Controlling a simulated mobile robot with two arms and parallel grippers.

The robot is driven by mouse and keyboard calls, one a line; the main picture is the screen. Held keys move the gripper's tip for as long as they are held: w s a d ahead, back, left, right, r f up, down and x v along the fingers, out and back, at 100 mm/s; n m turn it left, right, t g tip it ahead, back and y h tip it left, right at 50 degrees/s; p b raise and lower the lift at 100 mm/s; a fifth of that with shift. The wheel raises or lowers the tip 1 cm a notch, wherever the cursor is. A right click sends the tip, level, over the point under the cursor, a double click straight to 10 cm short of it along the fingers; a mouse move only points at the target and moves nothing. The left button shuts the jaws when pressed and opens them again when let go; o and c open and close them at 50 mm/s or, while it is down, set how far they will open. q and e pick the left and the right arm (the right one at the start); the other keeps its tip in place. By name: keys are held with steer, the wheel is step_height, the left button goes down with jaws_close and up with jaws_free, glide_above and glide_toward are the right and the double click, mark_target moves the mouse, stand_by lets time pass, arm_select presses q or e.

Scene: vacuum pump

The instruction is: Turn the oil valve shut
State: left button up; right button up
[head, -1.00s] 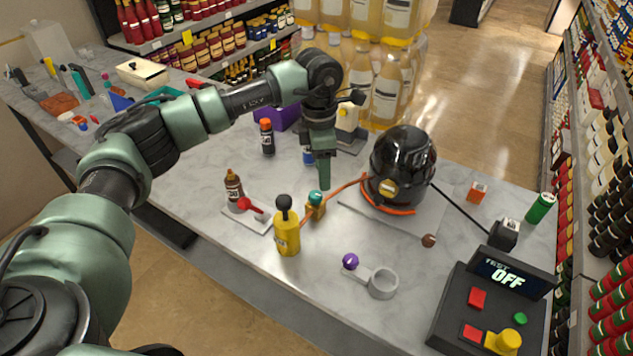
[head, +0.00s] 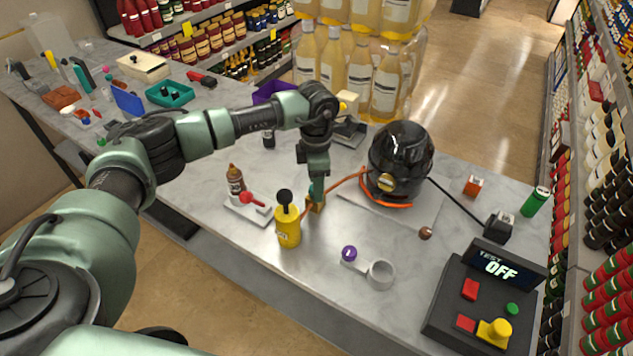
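A small brass valve (head: 316,204) with a teal knob sits in the orange hose line, between a yellow cylinder with a black top (head: 288,226) and the black pump (head: 401,160). My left gripper (head: 317,186) points straight down at this valve, its fingertips at the knob and mostly hiding it. I cannot tell if the fingers are closed on the knob. A red lever (head: 252,199) sits on a white tray (head: 246,212) beside a brown bottle (head: 235,180). Which of the two is the oil valve is not marked. My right gripper is out of view.
A control box (head: 488,305) whose display reads TEST OFF stands at the front right. A green can (head: 535,202) stands at the right. Tools and trays crowd the far left.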

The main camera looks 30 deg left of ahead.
arm_select(q)
jaws_close()
